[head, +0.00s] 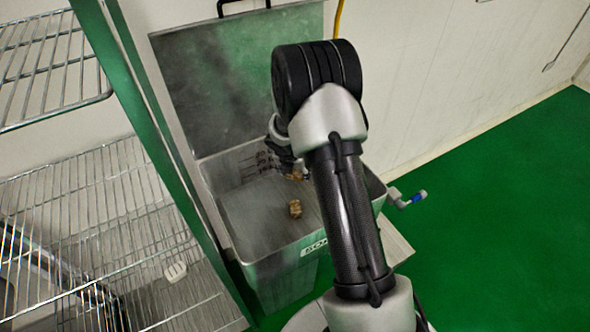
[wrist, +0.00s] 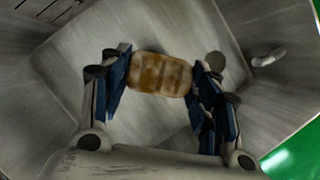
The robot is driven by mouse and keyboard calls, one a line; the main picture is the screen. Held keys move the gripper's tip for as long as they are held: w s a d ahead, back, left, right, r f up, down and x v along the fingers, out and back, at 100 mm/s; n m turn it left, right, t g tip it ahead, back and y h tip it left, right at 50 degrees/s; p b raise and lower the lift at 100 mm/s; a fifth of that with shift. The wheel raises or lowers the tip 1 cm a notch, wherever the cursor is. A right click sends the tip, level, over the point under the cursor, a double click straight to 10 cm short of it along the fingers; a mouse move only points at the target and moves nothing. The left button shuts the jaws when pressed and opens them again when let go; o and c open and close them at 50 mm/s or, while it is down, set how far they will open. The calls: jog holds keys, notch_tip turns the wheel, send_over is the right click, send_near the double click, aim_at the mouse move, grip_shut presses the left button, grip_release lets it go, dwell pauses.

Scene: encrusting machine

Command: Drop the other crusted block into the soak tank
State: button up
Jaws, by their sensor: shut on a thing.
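The soak tank (head: 270,262) is a grey metal tub with its lid (head: 225,85) standing open behind it. My gripper (head: 290,168) is over the tank's opening, partly hidden by my arm. It is shut on a crusted block (head: 297,177), brown and tan. In the wrist view this block (wrist: 160,75) sits between the two blue-padded fingers, with the tank's grey inner walls (wrist: 75,50) around and beyond it. A second brown crusted block (head: 295,208) shows inside the tank, below the held one in the head view.
Wire shelves (head: 90,200) stand at the left, beside a green post (head: 130,75). A valve with a blue handle (head: 419,196) sticks out at the tank's right. The green floor (head: 490,230) at the right is clear.

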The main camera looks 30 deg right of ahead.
jog(key=shift+f, duration=0.4)
jog(key=o, duration=1.2)
jog(key=shift+r, duration=0.1)
jog(key=v, duration=1.2)
